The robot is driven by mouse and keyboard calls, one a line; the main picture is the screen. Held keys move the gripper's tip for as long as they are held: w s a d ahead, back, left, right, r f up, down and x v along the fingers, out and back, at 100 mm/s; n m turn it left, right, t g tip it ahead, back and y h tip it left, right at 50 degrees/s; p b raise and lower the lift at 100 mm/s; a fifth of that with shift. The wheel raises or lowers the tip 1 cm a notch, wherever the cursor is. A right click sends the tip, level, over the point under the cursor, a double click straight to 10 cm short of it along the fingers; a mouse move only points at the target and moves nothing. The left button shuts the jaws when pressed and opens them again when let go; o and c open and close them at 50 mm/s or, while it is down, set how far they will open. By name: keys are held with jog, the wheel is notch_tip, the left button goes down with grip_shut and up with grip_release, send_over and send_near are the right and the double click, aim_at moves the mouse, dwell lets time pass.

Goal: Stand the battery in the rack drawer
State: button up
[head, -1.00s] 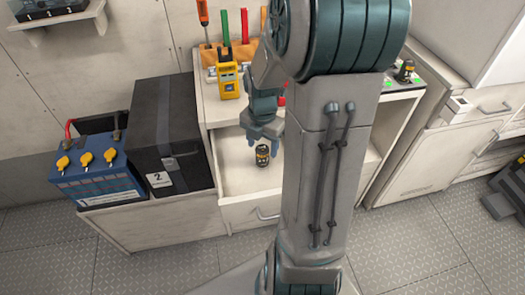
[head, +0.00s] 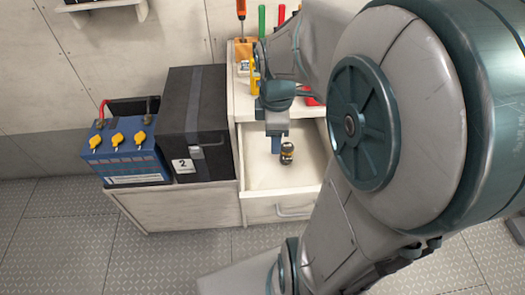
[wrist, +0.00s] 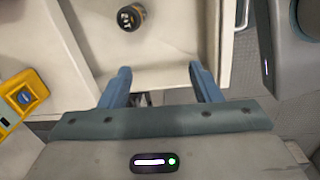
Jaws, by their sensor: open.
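The battery (head: 287,153), a small black cylinder with a gold band and lettering, stands upright in the open drawer (head: 262,172) of the white cabinet.
A blue battery with yellow caps (head: 125,152) and a black case marked 2 (head: 192,125) stand left of the drawer. A yellow meter (wrist: 22,98) and upright tools (head: 241,10) are on the cabinet top. My arm hides much of the right side.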

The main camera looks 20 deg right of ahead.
jog(key=s+a+r+m+t, duration=0.1)
jog(key=s+a+m, duration=0.5)
jog(key=m, duration=0.7)
jog(key=shift+s+r+m+y, duration=0.3)
jog(key=shift+s+r+m, duration=0.1)
jog(key=shift+r, duration=0.1)
